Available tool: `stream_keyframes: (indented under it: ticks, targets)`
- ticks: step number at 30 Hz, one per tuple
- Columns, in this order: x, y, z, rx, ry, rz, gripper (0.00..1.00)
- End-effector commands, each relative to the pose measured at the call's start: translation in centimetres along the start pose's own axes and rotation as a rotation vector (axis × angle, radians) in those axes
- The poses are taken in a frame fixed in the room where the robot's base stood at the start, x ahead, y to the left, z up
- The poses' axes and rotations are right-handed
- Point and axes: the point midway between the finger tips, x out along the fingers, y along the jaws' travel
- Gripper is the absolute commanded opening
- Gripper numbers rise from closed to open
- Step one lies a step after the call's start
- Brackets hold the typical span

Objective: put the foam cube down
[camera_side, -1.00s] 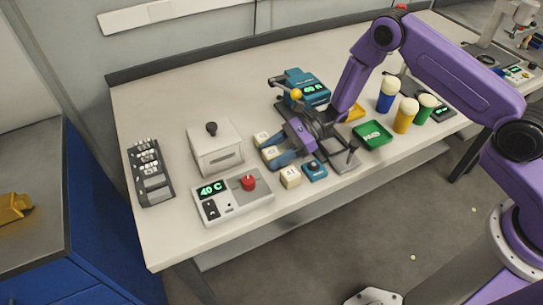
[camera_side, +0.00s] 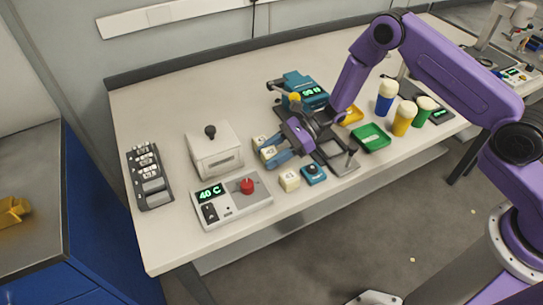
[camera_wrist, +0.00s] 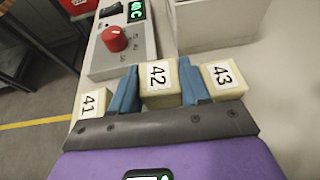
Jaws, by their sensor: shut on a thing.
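Three pale yellow foam cubes with number labels stand in a row. My gripper (camera_wrist: 158,88) has its two blue fingers shut on the middle cube, marked 42 (camera_wrist: 158,97). In the side view my gripper (camera_side: 275,158) is low over the bench, left of the teal device, with the held cube (camera_side: 267,153) between its fingers. I cannot tell whether that cube touches the bench. Cube 41 (camera_wrist: 91,104) is just outside the left finger and cube 43 (camera_wrist: 222,80) just outside the right one. In the side view they are cube 41 (camera_side: 289,180) and cube 43 (camera_side: 260,141).
A control box (camera_side: 231,199) with a red knob and a "40 C" display stands in front of a white lidded box (camera_side: 214,152). A small blue button box (camera_side: 314,173) sits beside cube 41. A green tray (camera_side: 371,138) and several capped bottles (camera_side: 405,117) stand to the right.

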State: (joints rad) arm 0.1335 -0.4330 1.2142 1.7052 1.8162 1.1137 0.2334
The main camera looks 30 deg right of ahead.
Motion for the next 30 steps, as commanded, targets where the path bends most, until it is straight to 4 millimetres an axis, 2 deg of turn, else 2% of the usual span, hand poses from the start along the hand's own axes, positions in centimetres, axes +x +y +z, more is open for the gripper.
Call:
stream_keyframes:
  ticks: [4,14,18,30]
  targets:
    - [-0.7,0.0,1.8,-0.002,-0.001,-0.001,0.13]
    - [-4.0,3.0,4.8,0.000,0.000,-0.002,0.13]
    - [-5.8,4.7,6.4,0.001,0.000,-0.001,0.13]
    - [-10.0,10.4,7.6,0.002,0.000,-0.001,0.13]
